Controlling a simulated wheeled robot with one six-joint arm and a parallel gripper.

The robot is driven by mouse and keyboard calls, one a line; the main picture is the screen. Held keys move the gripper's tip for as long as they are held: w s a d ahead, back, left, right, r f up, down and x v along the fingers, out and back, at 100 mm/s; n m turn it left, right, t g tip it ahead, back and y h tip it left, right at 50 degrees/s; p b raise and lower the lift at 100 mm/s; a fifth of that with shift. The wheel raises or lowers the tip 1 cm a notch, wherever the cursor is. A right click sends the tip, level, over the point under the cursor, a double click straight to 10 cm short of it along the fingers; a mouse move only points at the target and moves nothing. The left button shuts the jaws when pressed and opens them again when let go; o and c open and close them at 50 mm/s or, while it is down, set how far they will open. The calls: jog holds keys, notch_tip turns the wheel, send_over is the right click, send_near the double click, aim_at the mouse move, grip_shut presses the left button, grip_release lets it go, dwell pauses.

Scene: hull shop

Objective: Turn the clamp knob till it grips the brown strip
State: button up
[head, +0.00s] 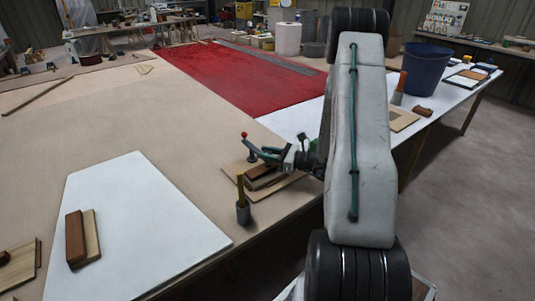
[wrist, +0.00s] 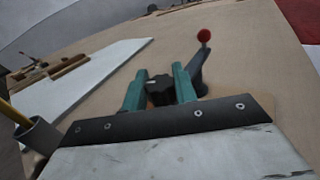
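My gripper (head: 264,153) is low over the worktable, beside the clamp, and its two green fingers are apart. In the wrist view a black clamp knob (wrist: 160,91) with a small pale mark shows between the fingers (wrist: 159,80). I cannot tell whether they touch it. The clamp has a lever with a red ball (head: 244,135), which also shows in the wrist view (wrist: 204,36). The brown strip (head: 261,174) lies on a light wooden board (head: 284,184) just below my gripper in the head view. My gripper and arm hide the knob and part of the clamp there.
A grey cup (head: 243,213) with a yellow-handled tool (head: 240,188) stands near the table's front edge. A white panel (head: 145,225) carries wooden blocks (head: 82,238) at left. Red sheet (head: 240,75) covers the far side. A blue bucket (head: 425,72) stands at right.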

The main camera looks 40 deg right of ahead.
jog(key=shift+m+t+h, duration=0.3)
jog(key=shift+m+h, duration=0.2)
jog(key=shift+h, duration=0.1)
jog(key=m+t+h, duration=0.1)
jog(key=m+h, duration=0.2)
jog(key=h, duration=0.2)
jog(key=shift+m+h, duration=1.7)
jog(key=shift+h, duration=0.9)
jog(key=shift+d, duration=0.1)
jog(key=o, duration=1)
jog(key=shift+c, duration=0.2)
